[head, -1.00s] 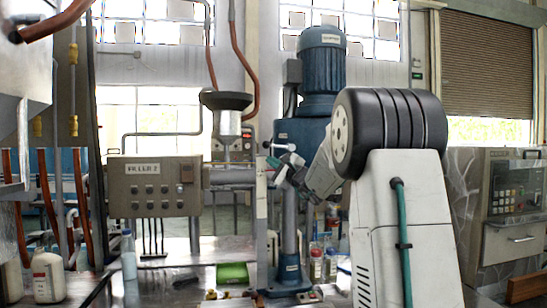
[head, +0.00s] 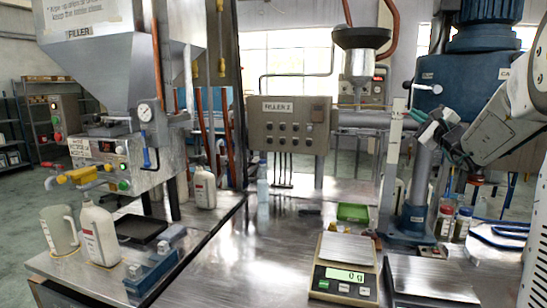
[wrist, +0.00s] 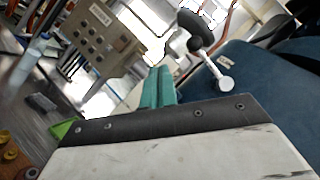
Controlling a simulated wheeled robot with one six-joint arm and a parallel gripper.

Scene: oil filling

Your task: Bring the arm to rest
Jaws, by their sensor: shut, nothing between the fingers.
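My gripper (head: 428,134) is raised above the bench at the right of the head view, in front of the blue mixer column. Its teal fingers lie together in the wrist view (wrist: 157,88), shut and empty. My white arm reaches it from the right edge of the head view. The gripper is held apart from the things standing on the bench. Whether it clears the blue machine behind it is hard to tell.
A scale (head: 346,276) reading 0 g stands on the bench. A green tray (head: 353,212), small bottles (head: 444,222) and the blue mixer (head: 455,85) are behind. At left are the hopper filler (head: 110,160), a white jug (head: 98,235) and a pitcher (head: 60,230). The central bench is mostly clear.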

